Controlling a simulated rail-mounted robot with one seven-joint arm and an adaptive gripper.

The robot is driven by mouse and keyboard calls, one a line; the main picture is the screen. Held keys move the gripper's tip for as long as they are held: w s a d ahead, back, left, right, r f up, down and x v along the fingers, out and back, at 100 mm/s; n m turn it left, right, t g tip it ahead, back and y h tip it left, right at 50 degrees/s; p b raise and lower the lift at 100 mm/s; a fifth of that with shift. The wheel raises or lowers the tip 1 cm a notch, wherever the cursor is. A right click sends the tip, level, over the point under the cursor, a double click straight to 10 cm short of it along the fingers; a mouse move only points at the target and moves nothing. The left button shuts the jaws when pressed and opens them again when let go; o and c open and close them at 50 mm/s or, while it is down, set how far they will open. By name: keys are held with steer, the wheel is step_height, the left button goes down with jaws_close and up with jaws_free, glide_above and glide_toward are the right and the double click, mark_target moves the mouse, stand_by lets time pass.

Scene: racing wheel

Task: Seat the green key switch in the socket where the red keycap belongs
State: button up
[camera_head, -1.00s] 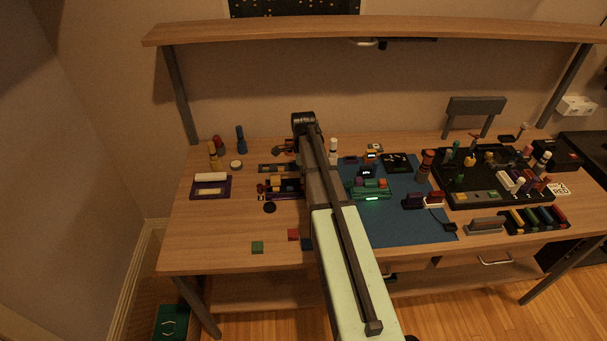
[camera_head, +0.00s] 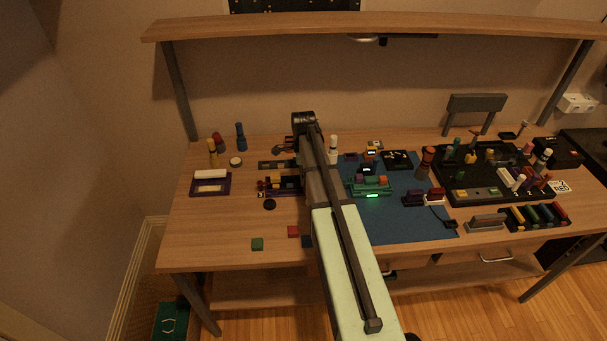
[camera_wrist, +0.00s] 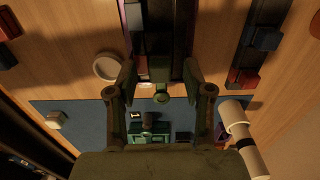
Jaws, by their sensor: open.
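In the wrist view my gripper (camera_wrist: 160,84) has its two fingers apart. A dark greenish piece (camera_wrist: 160,68) with a rounded end shows in the gap between them; I cannot tell whether it is the green key switch or whether the fingers touch it. It lies at the end of a dark, purple-edged holder (camera_wrist: 133,28) with white, dark and reddish parts. A dark tray with coloured keys (camera_head: 283,185) shows left of my arm, partly covered.
A green square (camera_head: 257,244) and a red square (camera_head: 293,231) lie near the front edge. A blue mat (camera_head: 400,226) holds a green board with a lit strip (camera_head: 372,195). In the wrist view a white cylinder (camera_wrist: 240,130) stands close beside the right finger.

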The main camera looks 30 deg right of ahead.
step_height(320, 180, up, 12)
stand_by(0.5)
stand_by(0.3)
